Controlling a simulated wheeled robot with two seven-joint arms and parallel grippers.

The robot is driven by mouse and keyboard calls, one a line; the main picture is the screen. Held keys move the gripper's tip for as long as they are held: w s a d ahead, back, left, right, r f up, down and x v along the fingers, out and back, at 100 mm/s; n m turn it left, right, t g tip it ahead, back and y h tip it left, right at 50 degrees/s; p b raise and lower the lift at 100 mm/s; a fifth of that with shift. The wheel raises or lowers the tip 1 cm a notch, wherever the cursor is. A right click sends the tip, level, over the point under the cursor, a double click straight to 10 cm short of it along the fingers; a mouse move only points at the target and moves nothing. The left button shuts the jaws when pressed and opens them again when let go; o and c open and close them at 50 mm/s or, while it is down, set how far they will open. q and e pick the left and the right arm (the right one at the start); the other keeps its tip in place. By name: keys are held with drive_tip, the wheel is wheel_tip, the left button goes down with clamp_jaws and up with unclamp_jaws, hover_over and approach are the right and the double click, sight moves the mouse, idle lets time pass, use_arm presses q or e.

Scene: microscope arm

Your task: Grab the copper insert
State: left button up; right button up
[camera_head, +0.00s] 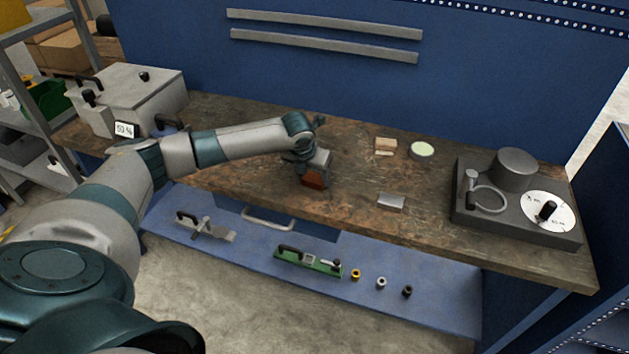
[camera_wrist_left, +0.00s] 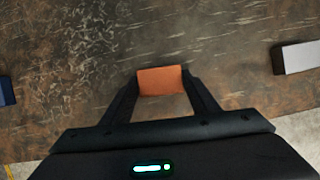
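The copper insert is an orange-brown block (camera_head: 314,180) on the wooden workbench, left of its middle. In the left wrist view the copper insert (camera_wrist_left: 161,81) sits between the two black fingertips. My left gripper (camera_head: 312,166) reaches down over it from the left. The left gripper (camera_wrist_left: 161,88) has a finger along each side of the block, with no clear gap, so it looks shut on it. The block seems to be at bench level; whether it touches the wood is hidden. My right gripper is not in view.
A grey metal block (camera_head: 391,202) lies to the right of the gripper. A dark device with a dial (camera_head: 515,210) stands at the bench's right end, a white box (camera_head: 130,95) at the left. Small pieces (camera_head: 385,145) and a pale disc (camera_head: 421,150) lie behind. A blue lower shelf (camera_head: 440,295) holds small parts.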

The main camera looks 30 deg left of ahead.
sight(316, 180)
use_arm(q)
drive_tip(key=shift+r, duration=0.15)
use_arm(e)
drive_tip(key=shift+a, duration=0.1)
